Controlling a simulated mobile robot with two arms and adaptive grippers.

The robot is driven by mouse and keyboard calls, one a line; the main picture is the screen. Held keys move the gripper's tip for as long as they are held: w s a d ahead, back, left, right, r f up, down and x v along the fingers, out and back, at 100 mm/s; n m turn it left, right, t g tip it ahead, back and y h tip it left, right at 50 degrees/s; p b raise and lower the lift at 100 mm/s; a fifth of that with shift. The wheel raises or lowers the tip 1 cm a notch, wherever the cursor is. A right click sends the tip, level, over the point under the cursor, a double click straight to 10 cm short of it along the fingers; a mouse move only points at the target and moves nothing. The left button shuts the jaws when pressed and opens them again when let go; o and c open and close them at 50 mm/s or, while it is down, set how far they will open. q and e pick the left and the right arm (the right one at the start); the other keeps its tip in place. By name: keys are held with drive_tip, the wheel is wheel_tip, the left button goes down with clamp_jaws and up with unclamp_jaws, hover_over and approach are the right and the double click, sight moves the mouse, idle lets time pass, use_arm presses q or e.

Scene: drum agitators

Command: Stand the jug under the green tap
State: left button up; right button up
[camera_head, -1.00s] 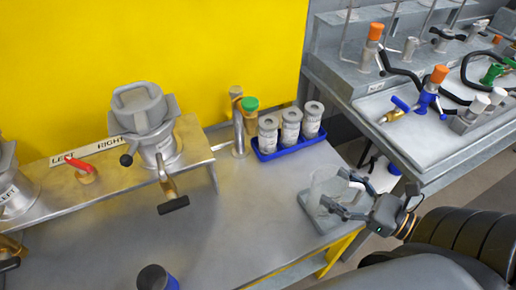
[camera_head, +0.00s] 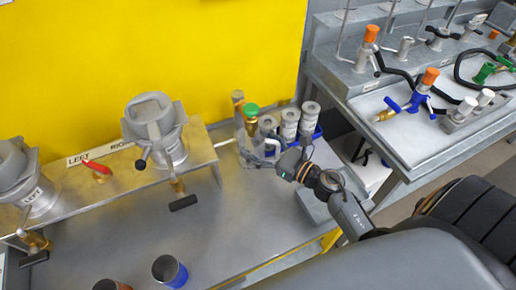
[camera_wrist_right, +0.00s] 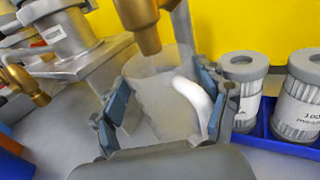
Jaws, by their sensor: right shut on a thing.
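The clear jug (camera_head: 246,157) is at the back of the bench, below the green tap (camera_head: 251,109). My right gripper (camera_head: 264,152) is shut on the jug from the right, and the arm partly hides it. In the right wrist view the jug (camera_wrist_right: 158,92) stands upright between the two fingers, its white handle (camera_wrist_right: 192,98) toward the right finger. The tap's brass spout (camera_wrist_right: 140,22) hangs just over the jug's open top, near its back-left rim. Whether the jug's base touches the bench is hard to tell. My left gripper is not in view.
A blue tray (camera_wrist_right: 262,136) with several filter cartridges (camera_head: 290,122) stands close to the right of the jug. The steel shelf (camera_head: 205,155) with its valves is to the left. A blue cup (camera_head: 170,271) is at the front. The middle of the bench is clear.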

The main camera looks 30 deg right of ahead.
sight(262, 155)
wheel_tip(262, 155, down, 4)
drive_tip(key=b, duration=0.2)
drive_tip(key=shift+r+b, duration=0.15)
drive_tip(key=shift+b, duration=0.2)
drive_tip(key=shift+r, duration=0.1)
drive_tip(key=o, duration=1.2)
drive_tip(key=shift+c, duration=0.2)
drive_tip(key=b+v, duration=0.3)
drive_tip(key=v, duration=0.9)
